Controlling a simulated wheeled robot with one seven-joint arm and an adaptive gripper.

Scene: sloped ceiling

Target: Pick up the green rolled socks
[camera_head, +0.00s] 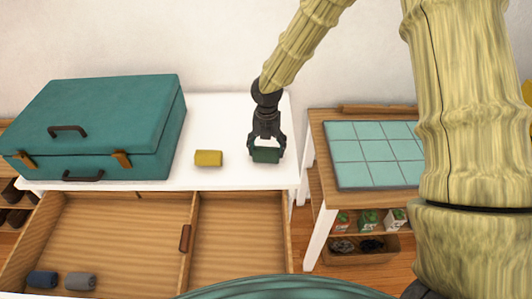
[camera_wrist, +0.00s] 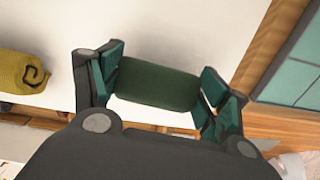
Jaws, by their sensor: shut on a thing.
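The green rolled socks (camera_head: 265,155) are a dark green roll at the right end of the white dresser top. My gripper (camera_head: 266,148) is around them from above, a finger at each end. In the wrist view the green rolled socks (camera_wrist: 157,83) lie between the two finger pads of my gripper (camera_wrist: 160,88), and the pads touch the roll's ends. I cannot tell whether the roll rests on the white top or is slightly above it.
A yellow roll (camera_head: 208,158) lies to the left on the white top (camera_head: 222,115). A teal suitcase (camera_head: 105,125) stands further left. An open wooden drawer (camera_head: 130,235) below holds two rolls. A tiled table (camera_head: 365,155) stands to the right.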

